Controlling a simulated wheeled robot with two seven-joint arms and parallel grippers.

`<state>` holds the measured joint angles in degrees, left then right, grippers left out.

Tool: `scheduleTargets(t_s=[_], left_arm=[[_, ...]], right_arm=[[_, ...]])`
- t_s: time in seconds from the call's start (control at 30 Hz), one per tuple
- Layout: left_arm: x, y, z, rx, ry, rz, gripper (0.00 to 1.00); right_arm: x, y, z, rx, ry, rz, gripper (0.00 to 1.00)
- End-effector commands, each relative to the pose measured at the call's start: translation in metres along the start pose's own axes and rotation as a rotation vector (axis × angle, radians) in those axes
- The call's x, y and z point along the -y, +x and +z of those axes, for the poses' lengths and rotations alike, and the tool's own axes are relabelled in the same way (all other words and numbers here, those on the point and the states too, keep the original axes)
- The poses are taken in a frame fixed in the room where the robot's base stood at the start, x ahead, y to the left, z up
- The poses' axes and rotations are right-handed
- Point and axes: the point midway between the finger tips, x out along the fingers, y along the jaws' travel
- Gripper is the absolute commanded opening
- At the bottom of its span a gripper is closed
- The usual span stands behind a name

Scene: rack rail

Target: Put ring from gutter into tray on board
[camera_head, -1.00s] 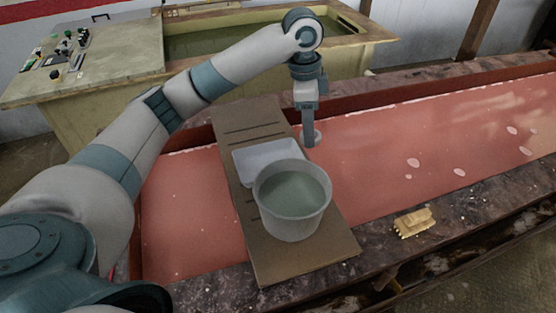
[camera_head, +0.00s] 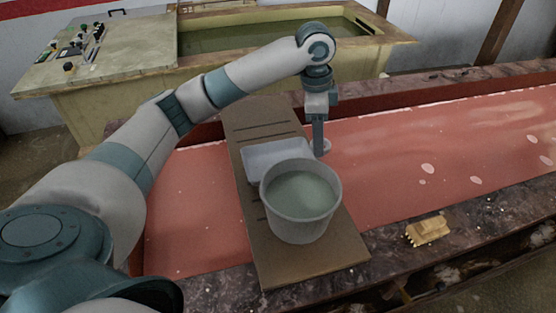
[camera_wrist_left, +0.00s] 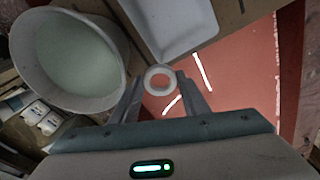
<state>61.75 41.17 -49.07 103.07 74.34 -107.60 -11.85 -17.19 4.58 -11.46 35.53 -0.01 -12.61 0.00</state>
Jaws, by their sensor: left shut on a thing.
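The pale grey ring (camera_wrist_left: 159,78) shows between my fingertips in the left wrist view. My left gripper (camera_head: 319,148) is shut on it, over the red gutter (camera_head: 430,150), just right of the board's edge. In the head view the ring (camera_head: 325,147) is partly hidden by the fingers. The white tray (camera_head: 262,167) lies on the brown board (camera_head: 310,265), left of the gripper; the bucket hides part of its front. The tray also shows at the top of the left wrist view (camera_wrist_left: 175,25). My right gripper is not in view.
A grey bucket (camera_head: 300,222) stands on the board in front of the tray, taller than it. A yellow brush-like block (camera_head: 427,230) lies on the gutter's near stone edge. A yellowish tank (camera_head: 330,75) stands behind. The gutter to the right is open.

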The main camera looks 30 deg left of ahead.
Motion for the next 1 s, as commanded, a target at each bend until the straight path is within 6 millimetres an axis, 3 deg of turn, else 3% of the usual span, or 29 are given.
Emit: scheduleTargets(t_s=[0.6,1.0], left_arm=[[0.024,0.046,0.105,0.003,-0.002,0.001,0.19],[0.027,0.052,0.113,0.001,0.000,0.000,0.19]], right_arm=[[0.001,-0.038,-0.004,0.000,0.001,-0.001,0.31],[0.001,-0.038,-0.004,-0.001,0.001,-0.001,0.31]])
